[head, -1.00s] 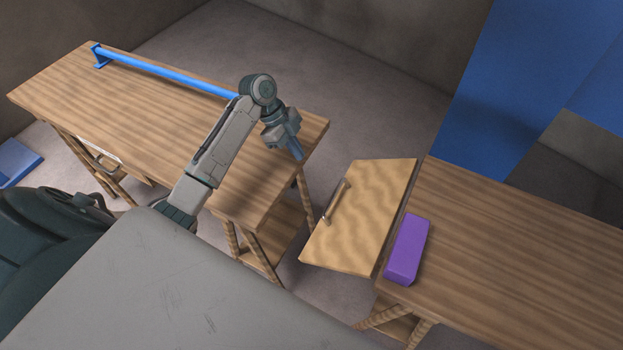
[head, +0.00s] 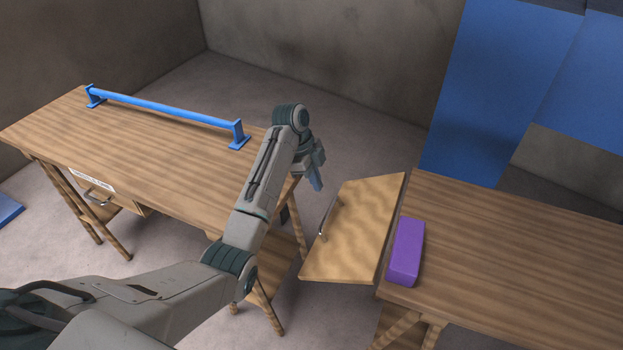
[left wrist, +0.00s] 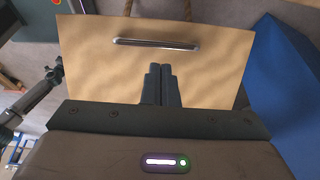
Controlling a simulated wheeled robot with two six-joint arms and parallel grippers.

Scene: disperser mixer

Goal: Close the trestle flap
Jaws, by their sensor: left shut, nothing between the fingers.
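The trestle flap (head: 360,232) is a light wooden panel at the left edge of the right-hand table. It slants in the gap between the two tables. A metal bar handle (head: 327,217) is on its face near the free edge. My left gripper (head: 316,183) is shut and empty, beyond the flap's far left corner and apart from the handle. In the left wrist view, the shut fingers (left wrist: 160,85) point over the flap (left wrist: 215,70), with the handle (left wrist: 155,44) ahead of their tips. I cannot tell whether they touch the panel. My right gripper is not in view.
A purple block (head: 406,252) lies on the right-hand table (head: 510,255) beside the flap. The left-hand table (head: 160,145) carries a blue rail (head: 165,107) and has a drawer (head: 105,195). Blue panels (head: 500,85) stand behind. Floor shows between the tables.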

